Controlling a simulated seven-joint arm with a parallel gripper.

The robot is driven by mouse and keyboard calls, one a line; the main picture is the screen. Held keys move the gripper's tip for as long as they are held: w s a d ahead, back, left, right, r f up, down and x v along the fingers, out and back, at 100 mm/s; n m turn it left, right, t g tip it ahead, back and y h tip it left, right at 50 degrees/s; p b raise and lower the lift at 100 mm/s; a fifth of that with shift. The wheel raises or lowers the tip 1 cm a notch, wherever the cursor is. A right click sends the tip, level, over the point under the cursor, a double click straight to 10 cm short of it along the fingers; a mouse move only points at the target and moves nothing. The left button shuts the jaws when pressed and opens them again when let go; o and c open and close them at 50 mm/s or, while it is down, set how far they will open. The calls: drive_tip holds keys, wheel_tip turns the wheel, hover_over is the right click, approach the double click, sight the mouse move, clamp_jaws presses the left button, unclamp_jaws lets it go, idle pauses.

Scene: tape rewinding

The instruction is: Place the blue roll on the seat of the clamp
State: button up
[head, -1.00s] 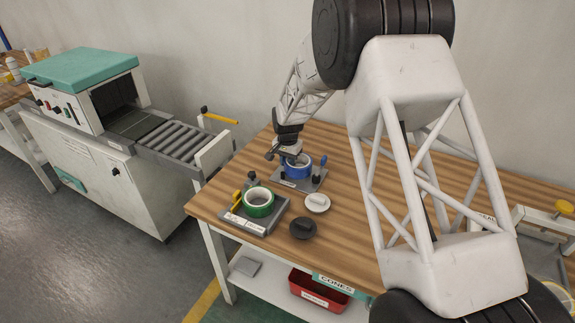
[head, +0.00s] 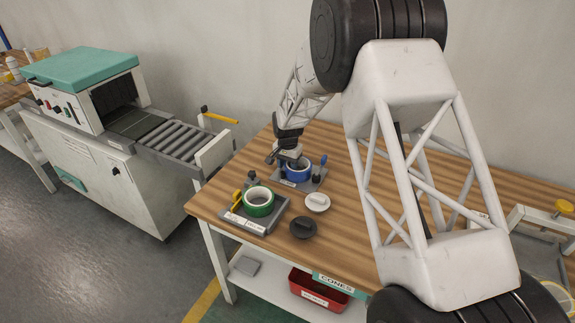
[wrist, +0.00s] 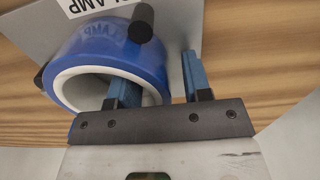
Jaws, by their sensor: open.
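The blue roll (head: 299,176) has a white core and rests on the grey plate of the clamp (head: 312,184) at the back of the table. In the wrist view the roll (wrist: 84,57) sits by dark knobs, and the clamp plate (wrist: 33,22) carries a label partly reading "CLAMP". My gripper (head: 284,163) is open at the roll. In the wrist view my gripper's (wrist: 160,84) blue fingers straddle the roll's wall, one at its hole and one outside. The seat under the roll is hidden.
A green roll (head: 259,207) sits on a grey fixture with a yellow handle in front. A white disc (head: 317,203) and a dark disc (head: 303,228) lie to its right. A red bin (head: 318,289) is below. A roller conveyor (head: 170,135) stands left.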

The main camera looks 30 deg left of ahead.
wheel_tip(320, 180, up, 12)
drive_tip(key=shift+r, duration=0.15)
idle(0.7)
idle(0.7)
drive_tip(key=s+d+r, duration=0.4)
drive_tip(key=d+r, duration=0.3)
drive_tip(key=d, duration=0.5)
drive_tip(key=s+d+r+t, duration=0.1)
drive_tip(key=s+d+r, duration=0.3)
drive_tip(key=d+r, duration=0.55)
drive_tip(key=s+d+r, duration=0.4)
drive_tip(key=d, duration=1)
drive_tip(key=s+d+r+t, duration=0.1)
drive_tip(key=s+d+r, duration=0.2)
drive_tip(key=s+d, duration=1.15)
drive_tip(key=s+d+f, duration=0.1)
drive_tip(key=s+d, duration=0.3)
drive_tip(key=s, duration=0.4)
drive_tip(key=s+d+f, duration=0.2)
drive_tip(key=s+d, duration=0.2)
drive_tip(key=s, duration=0.4)
drive_tip(key=shift+d+f+t, duration=0.25)
drive_tip(key=shift+d+t, duration=0.05)
drive_tip(key=shift+d, duration=0.05)
